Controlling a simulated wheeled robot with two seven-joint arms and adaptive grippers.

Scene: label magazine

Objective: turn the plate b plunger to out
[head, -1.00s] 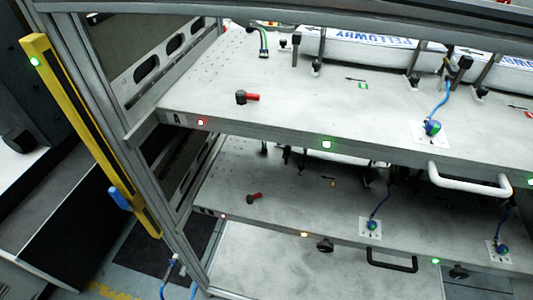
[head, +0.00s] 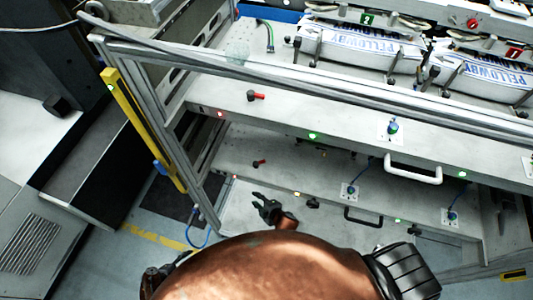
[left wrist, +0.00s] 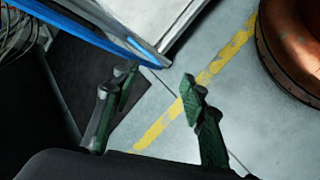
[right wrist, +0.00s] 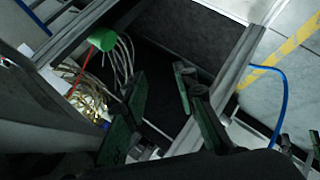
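Two grey plates sit one above the other in the frame: the upper plate (head: 285,112) and the lower plate (head: 292,170). Plate letters are too small to read now. The lower plate carries a black knob with a red lever (head: 259,163) pointing right, possibly the plunger; a similar red-levered knob (head: 254,96) is on the upper plate. My right gripper (head: 264,202) is open and empty, in front of and below the lower plate's front edge, apart from the knob. It also shows open in the right wrist view (right wrist: 160,76). My left gripper (left wrist: 155,80) is open and empty above the floor.
White handle (head: 413,169) and black handle (head: 363,215) stick out from the plate fronts. A round black knob (head: 313,203) sits under the lower edge. A yellow post (head: 140,128) stands left. Blue hose (head: 200,232) hangs near the frame.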

